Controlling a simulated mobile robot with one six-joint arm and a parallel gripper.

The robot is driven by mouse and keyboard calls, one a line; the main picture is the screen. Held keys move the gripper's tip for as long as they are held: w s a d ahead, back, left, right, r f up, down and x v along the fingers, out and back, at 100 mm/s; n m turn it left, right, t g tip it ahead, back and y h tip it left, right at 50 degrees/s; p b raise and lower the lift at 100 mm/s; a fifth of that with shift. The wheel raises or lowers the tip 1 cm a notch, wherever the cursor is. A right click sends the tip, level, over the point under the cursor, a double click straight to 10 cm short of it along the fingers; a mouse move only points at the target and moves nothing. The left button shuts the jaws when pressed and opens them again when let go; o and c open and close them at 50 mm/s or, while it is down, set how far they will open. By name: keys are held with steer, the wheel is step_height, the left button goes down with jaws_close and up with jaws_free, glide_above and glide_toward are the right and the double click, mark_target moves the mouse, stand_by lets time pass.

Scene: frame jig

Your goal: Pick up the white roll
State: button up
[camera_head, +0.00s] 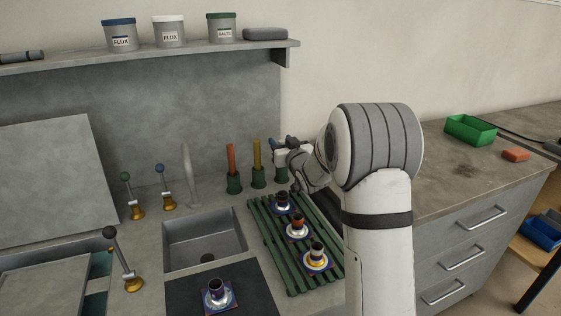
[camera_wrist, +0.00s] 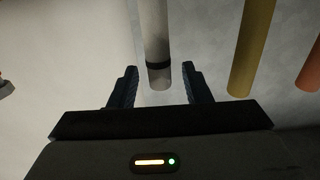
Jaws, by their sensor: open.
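The white roll (camera_wrist: 155,35) shows in the wrist view as a pale cylinder with a dark band near its lower end. That end appears between the two fingers of my gripper (camera_wrist: 160,78), with a gap on each side; I cannot tell the depth between them. My gripper is open and empty. In the head view my gripper (camera_head: 282,142) is at the back of the bench, just right of the yellow roll (camera_head: 257,154).
An orange roll (camera_head: 231,160) and the yellow roll stand upright in green holders left of my gripper. A green slatted rack (camera_head: 266,238) with several small cups is in front. A sink (camera_head: 204,243) lies left, a shelf (camera_head: 150,56) above. A green bin (camera_head: 471,130) is right.

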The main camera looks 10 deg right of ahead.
steer(key=shift+w, duration=0.1)
jaws_close()
stand_by(0.4)
steer(key=shift+r, duration=0.15)
